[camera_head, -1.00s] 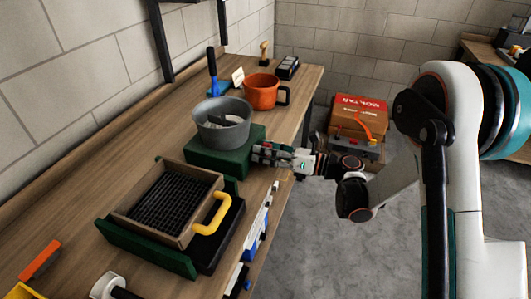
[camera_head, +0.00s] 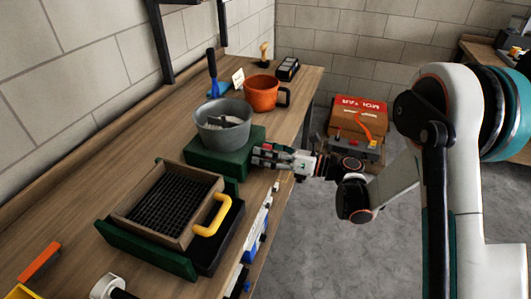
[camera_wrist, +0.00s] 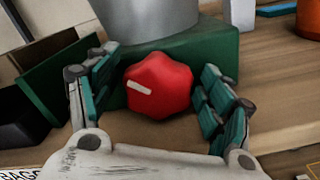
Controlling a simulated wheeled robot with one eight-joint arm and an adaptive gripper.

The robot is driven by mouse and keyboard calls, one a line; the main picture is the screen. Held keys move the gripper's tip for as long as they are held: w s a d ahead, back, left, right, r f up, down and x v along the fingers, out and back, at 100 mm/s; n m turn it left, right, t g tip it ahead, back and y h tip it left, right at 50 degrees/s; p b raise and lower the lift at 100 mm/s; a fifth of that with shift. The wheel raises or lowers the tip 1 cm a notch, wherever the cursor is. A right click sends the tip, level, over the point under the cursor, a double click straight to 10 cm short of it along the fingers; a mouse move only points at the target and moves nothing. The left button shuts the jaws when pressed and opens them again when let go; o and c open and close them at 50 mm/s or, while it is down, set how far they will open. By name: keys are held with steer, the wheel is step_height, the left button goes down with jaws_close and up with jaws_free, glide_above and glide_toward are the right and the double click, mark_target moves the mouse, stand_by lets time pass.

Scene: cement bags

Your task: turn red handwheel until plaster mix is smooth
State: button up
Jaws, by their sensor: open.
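The red handwheel (camera_wrist: 158,86) is lobed, with a pale bar mark on its face, and sits on the front of the green mixer base (camera_wrist: 216,50). My gripper (camera_wrist: 160,95) is open, with one finger on each side of the handwheel; I cannot tell whether they touch it. The grey mixing bowl (camera_head: 222,136) stands on the base, with a pale paddle or mix inside; the plaster's texture is too small to judge.
A sieve box (camera_head: 172,203) with a yellow handle (camera_head: 213,216) stands nearer on the bench.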

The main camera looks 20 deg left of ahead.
steer(key=d, duration=1.2)
steer(key=shift+s, duration=0.45)
